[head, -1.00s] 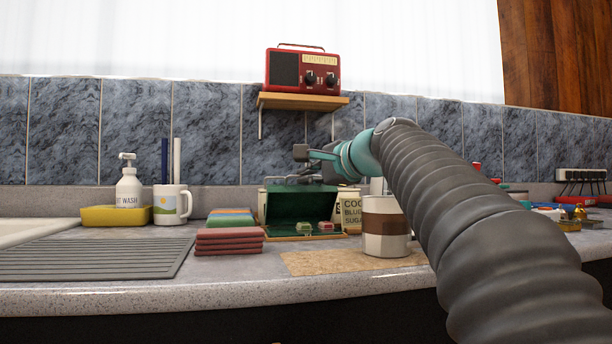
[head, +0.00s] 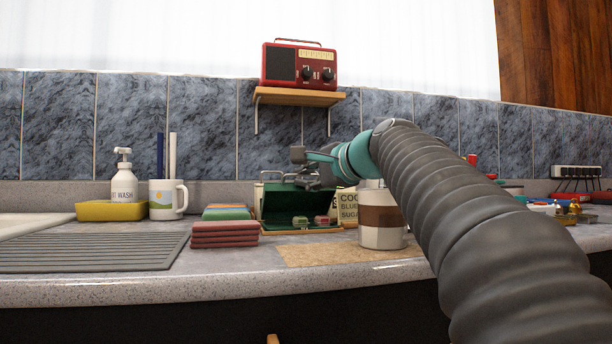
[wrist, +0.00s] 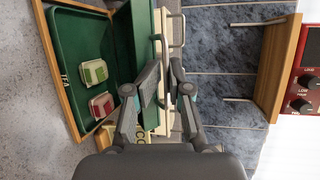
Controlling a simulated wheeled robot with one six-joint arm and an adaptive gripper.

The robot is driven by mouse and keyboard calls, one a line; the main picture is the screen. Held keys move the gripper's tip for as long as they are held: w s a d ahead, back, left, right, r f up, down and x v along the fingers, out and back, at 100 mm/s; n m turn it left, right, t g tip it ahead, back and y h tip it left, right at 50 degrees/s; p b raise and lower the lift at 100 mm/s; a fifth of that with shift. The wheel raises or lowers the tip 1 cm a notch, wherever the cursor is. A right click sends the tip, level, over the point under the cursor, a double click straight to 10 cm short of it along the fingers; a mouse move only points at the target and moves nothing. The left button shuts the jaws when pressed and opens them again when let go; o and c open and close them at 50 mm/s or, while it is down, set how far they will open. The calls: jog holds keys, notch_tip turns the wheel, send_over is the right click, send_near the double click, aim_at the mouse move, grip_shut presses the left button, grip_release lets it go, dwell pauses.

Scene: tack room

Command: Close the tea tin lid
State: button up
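The lid (wrist: 141,35) also shows in the wrist view, partly hidden by a finger. My gripper (head: 310,170) is at the lid's upper edge. In the wrist view its fingers (wrist: 163,88) are apart, with the lid's edge seen between them; contact is unclear.
A brown-banded cup (head: 381,220) stands front right of the tin, by a labelled canister (head: 348,208). Stacked cloths (head: 225,236) lie at left. A shelf (head: 298,97) with a red radio (head: 299,65) is above.

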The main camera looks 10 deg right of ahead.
jog(key=v, duration=1.2)
jog(key=shift+f, duration=0.1)
